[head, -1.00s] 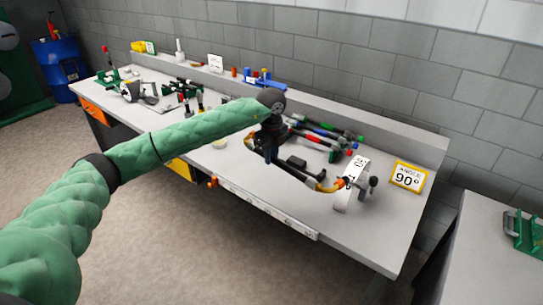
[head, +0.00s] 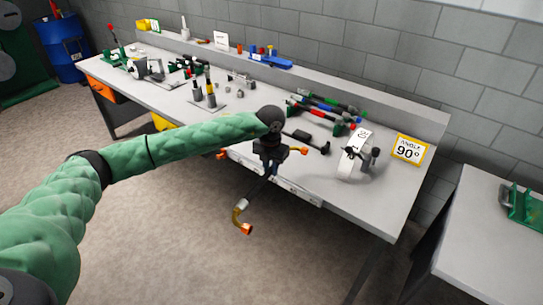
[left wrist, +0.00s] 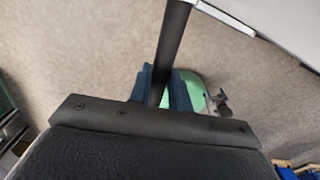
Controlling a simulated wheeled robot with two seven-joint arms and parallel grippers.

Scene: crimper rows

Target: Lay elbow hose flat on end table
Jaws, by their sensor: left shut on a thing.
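My left gripper (head: 269,168) is shut on the elbow hose, in front of the workbench's front edge. The hose's bent brass-coloured end (head: 241,222) hangs below and left of the gripper, over the floor. An orange fitting (head: 303,151) shows right of the gripper; I cannot tell whether it is the hose's other end. In the left wrist view the dark hose (left wrist: 174,45) runs upward from between the fingers (left wrist: 165,92). A grey table (head: 480,235), apparently the end table, stands at the lower right. My right gripper is not in view.
The workbench (head: 375,205) holds a white gauge (head: 355,152), a yellow-framed 90° sign (head: 409,149), coloured-handled tools (head: 325,103) and a blue tray (head: 270,62). A green item (head: 524,208) stands on the right table; its nearer top is clear. A gap separates the tables.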

